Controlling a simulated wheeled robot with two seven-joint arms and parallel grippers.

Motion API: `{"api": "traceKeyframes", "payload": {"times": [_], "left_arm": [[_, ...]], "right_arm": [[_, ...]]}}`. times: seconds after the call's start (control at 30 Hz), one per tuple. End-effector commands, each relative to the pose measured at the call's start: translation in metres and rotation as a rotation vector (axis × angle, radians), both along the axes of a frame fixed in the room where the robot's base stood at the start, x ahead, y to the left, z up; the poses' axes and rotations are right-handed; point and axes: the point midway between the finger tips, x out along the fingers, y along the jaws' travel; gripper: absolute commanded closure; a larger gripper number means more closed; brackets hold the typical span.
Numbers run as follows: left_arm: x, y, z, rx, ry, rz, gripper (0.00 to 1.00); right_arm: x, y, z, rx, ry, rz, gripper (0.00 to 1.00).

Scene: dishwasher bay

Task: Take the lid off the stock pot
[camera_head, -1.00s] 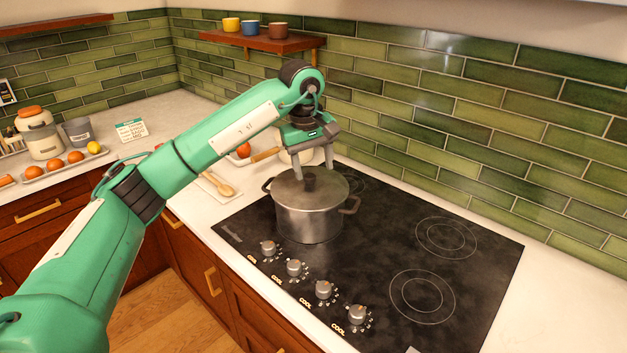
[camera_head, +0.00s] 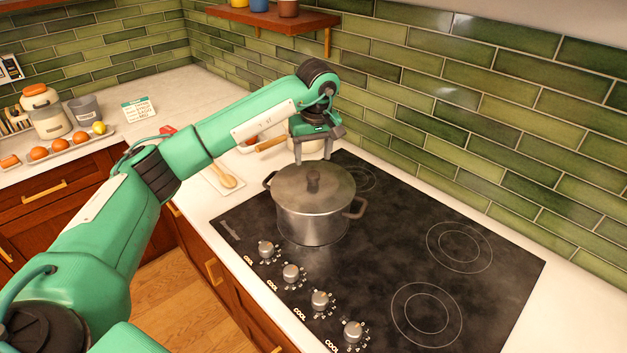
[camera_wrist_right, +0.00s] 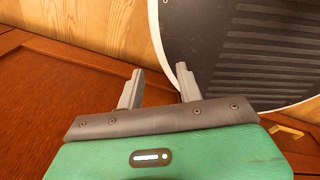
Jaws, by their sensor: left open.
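My left gripper (camera_head: 313,161) is open and empty. Its fingers point down above the far side of the lid, just behind the knob in the picture, and appear clear of it. My right gripper (camera_wrist_right: 158,78) shows only in the right wrist view, open with nothing between its fingers, away from the pot.
A pan with a wooden handle (camera_head: 271,145) is behind the pot, partly hidden by my arm. A wooden spoon (camera_head: 225,178) lies on the counter at left. Control knobs line the front of the cooktop (camera_head: 385,265), whose right side is clear. A shelf (camera_head: 275,17) hangs above.

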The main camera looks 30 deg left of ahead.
Motion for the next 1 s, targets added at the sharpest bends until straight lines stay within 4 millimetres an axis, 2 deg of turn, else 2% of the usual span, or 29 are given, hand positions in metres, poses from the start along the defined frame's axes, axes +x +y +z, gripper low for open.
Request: {"api": "traceKeyframes", "payload": {"times": [0.2,0.3,0.43,0.6,0.9,1.0], "left_arm": [[0.001,0.001,-0.01,0.0,0.0,0.001,0.43],[0.002,0.0,-0.019,-0.001,0.003,0.0,0.43],[0.003,0.0,-0.035,-0.001,0.004,0.0,0.43],[0.006,0.002,-0.054,-0.001,0.001,0.0,0.43],[0.007,0.003,-0.06,0.0,-0.001,0.0,0.43],[0.006,0.002,-0.06,0.0,-0.001,0.0,0.61]], "right_arm": [[0.024,0.0,0.007,0.001,-0.029,0.0,0.64],[0.029,0.001,0.016,0.002,-0.037,0.0,0.64],[0.027,0.001,0.028,0.001,-0.034,0.0,0.64],[0.019,0.0,0.034,0.001,-0.024,0.0,0.64],[0.015,0.003,0.033,0.003,-0.02,-0.002,0.64],[0.016,0.004,0.033,0.005,-0.021,-0.002,0.64]]}}
